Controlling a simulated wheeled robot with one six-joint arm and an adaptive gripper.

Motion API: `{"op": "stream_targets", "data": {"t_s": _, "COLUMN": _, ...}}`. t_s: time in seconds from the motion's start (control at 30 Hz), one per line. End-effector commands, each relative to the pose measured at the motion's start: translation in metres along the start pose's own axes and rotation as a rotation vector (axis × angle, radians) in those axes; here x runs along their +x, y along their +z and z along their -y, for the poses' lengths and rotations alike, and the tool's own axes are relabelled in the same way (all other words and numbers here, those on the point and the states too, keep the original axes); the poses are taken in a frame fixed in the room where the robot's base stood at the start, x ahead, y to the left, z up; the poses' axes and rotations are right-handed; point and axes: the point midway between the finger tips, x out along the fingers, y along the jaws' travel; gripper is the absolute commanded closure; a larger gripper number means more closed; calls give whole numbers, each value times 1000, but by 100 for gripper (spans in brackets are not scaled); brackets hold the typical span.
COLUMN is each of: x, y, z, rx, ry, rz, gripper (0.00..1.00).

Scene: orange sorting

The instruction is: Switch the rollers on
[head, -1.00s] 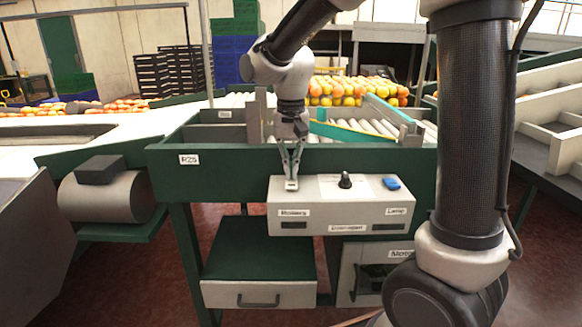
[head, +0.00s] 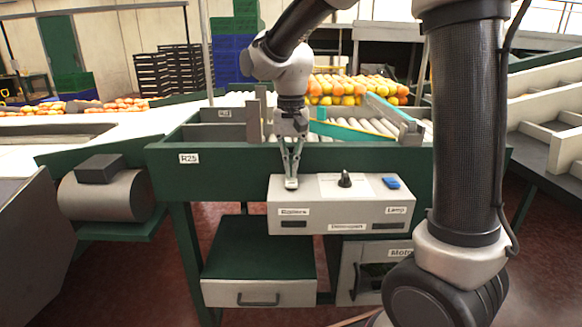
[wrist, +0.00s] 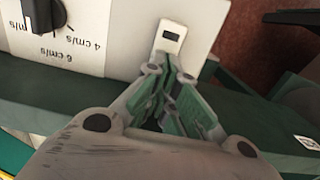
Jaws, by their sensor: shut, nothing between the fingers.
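The control box (head: 340,215) is light grey and sits on the front of the green sorting table. It has labels reading Rollers and Lamp, a black knob (head: 345,180) in the middle and a blue switch (head: 391,183) at the right. My gripper (head: 291,185) points down over the left end of the box top, above the Rollers label, and is shut and empty. In the wrist view, a white plate with a dark rocker (wrist: 171,36) lies just beyond the fingertips (wrist: 165,75). The fingertips cover part of that plate, and I cannot tell whether they touch it.
White rollers (head: 370,127) and a heap of oranges (head: 350,90) lie behind the box. A green-topped drawer unit (head: 258,293) stands below. A grey motor drum (head: 105,195) is at the left, and pale sorting bins (head: 550,130) are at the right.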

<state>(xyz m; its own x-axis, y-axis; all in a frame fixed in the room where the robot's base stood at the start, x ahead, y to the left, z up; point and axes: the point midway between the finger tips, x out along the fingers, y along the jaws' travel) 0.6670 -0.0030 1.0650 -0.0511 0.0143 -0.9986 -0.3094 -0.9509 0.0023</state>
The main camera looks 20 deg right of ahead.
Motion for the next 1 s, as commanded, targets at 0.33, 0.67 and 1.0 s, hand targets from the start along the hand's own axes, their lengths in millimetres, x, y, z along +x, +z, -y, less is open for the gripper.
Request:
{"op": "stream_targets", "data": {"t_s": 0.33, "x": -6, "y": 0, "z": 0, "rx": 0, "ry": 0, "rz": -1, "gripper": 100}}
{"op": "stream_targets", "data": {"t_s": 0.67, "x": -31, "y": -4, "z": -5, "rx": 1, "ry": -4, "rz": -5, "gripper": 100}}
{"op": "stream_targets", "data": {"t_s": 1.0, "x": -107, "y": -11, "z": -10, "rx": 1, "ry": -2, "rz": -3, "gripper": 100}}
